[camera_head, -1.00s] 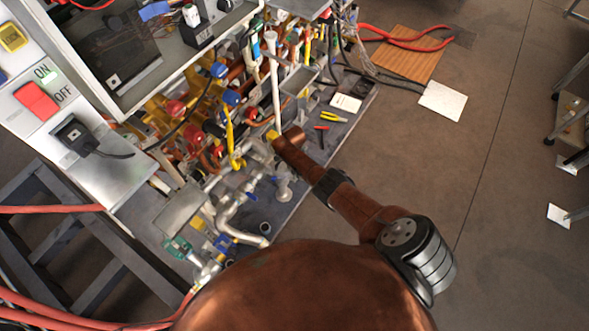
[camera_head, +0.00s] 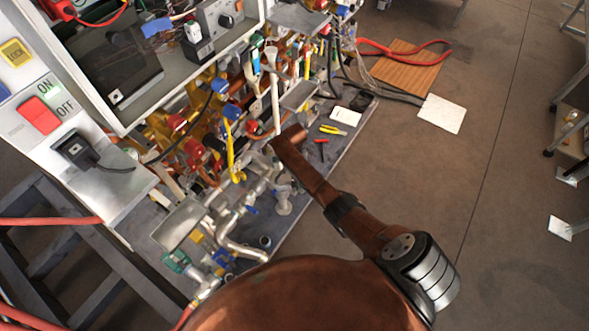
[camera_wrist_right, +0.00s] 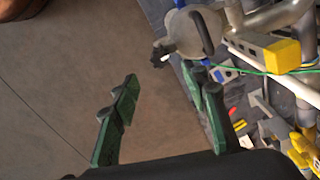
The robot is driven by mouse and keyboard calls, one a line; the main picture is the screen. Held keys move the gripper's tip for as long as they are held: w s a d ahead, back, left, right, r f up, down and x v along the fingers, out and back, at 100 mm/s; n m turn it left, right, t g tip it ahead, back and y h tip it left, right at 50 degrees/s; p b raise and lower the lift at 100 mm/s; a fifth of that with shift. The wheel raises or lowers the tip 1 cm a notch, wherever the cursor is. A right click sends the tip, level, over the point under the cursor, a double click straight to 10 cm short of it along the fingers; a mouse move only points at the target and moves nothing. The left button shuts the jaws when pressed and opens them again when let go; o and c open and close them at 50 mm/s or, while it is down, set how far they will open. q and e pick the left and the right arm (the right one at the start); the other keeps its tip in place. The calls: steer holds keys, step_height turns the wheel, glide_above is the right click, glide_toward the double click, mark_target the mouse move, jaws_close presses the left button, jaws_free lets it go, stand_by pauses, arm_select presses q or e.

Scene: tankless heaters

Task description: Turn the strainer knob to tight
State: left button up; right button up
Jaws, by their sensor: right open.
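In the right wrist view my right gripper (camera_wrist_right: 166,80) is open, its two green fingers apart with nothing between them. Just beyond the fingertips is a rounded grey fitting (camera_wrist_right: 183,36) with a dark raised bar and a small dark knob-like part (camera_wrist_right: 160,54) on its side. I cannot tell for sure which part is the strainer knob. In the head view grey pipework (camera_head: 240,215) runs along the front of the board, with a grey fitting (camera_head: 283,200) near its edge. My brown arm reaches over the board there; its gripper is hidden. My left gripper is not in view.
The heater panel with an ON/OFF switch (camera_head: 39,115) stands at left. Crowded coloured valves and pipes fill the board (camera_head: 310,195). Yellow pliers (camera_head: 333,130) lie near its edge. A dark frame (camera_head: 70,250) is at lower left.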

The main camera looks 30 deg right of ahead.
steer(key=shift+r, duration=1.3)
